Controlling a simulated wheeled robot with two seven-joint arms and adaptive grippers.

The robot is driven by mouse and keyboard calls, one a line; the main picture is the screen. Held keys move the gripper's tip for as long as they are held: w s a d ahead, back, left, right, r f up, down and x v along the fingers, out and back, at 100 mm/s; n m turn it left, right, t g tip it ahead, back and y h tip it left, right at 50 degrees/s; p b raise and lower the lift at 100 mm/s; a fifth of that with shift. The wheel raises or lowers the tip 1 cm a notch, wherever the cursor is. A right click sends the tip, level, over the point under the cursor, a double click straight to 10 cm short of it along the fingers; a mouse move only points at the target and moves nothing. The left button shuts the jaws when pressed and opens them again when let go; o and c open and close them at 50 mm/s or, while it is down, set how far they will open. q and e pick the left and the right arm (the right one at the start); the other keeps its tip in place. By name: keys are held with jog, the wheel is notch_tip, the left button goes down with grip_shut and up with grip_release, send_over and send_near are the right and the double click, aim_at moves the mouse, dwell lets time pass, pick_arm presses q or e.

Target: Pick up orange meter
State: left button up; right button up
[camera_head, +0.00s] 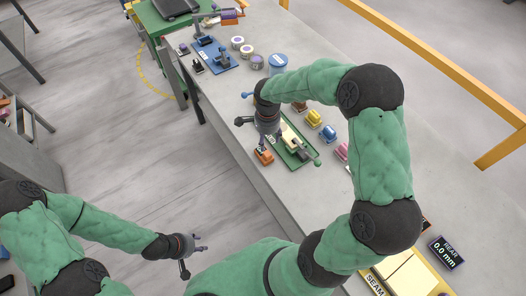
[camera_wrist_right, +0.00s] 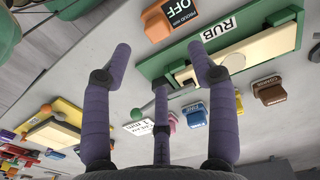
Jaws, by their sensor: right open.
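The orange meter (camera_head: 264,156) lies on the stone slab at the front left corner of a green tray (camera_head: 290,160). In the right wrist view the orange meter (camera_wrist_right: 167,20), with a black display reading OFF, is at the top, beyond the fingertips. My right gripper (camera_head: 261,138) is open and empty above the slab, close to the orange meter and apart from it. Its spread purple fingers (camera_wrist_right: 160,62) show in the wrist view. My left gripper (camera_head: 196,256) hangs at the lower left, off the slab, with its fingers apart and empty.
The green tray labelled RUB (camera_wrist_right: 235,30) holds a cream block beside the meter. Yellow (camera_head: 314,117), blue (camera_head: 328,133) and pink (camera_head: 342,151) pieces stand to its right. A blue tray (camera_head: 213,55), several round tins and a blue-lidded tub (camera_head: 278,62) are further back.

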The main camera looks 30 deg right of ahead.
aim_at(267, 153)
notch_tip(267, 153, down, 10)
jog(key=shift+s+f+b, duration=0.15)
jog(key=shift+f+b, duration=0.05)
jog(key=shift+b, duration=0.2)
grip_shut()
